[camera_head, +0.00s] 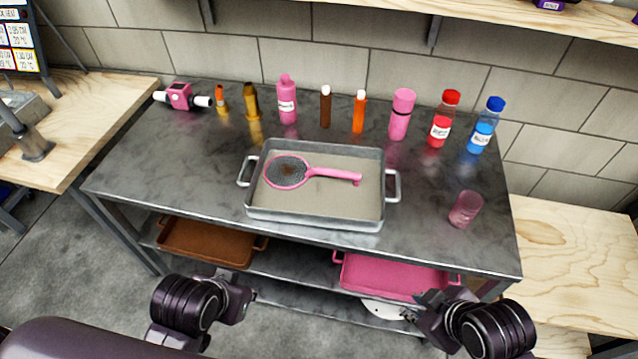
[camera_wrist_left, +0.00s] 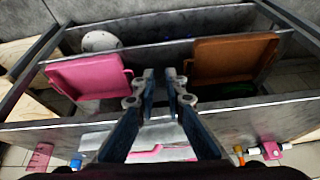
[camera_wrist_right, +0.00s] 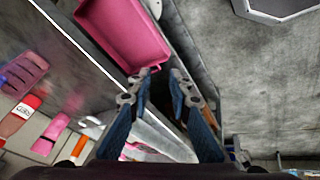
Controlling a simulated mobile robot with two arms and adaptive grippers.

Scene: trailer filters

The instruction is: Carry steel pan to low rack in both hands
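The steel pan (camera_head: 270,213), a grey rectangular tray with a loop handle at each short end, rests flat on the dark metal tabletop. A pink-handled strainer (camera_head: 288,172) lies in it. In the head view my left gripper (camera_head: 243,292) and right gripper (camera_head: 430,305) are both on the near side of the table, apart from the pan. In the left wrist view the left fingers (camera_wrist_left: 160,78) are parted with nothing between them. In the right wrist view the right fingers (camera_wrist_right: 163,80) are also parted and empty. Low shelves (camera_head: 300,262) run beneath the tabletop.
A brown tray (camera_head: 205,243) and a pink tray (camera_head: 395,275) sit on the shelf under the table. A pink cup (camera_head: 465,209) stands right of the pan. Several bottles, including a red one (camera_head: 443,120), line the back. Tabletop around the pan is mostly clear.

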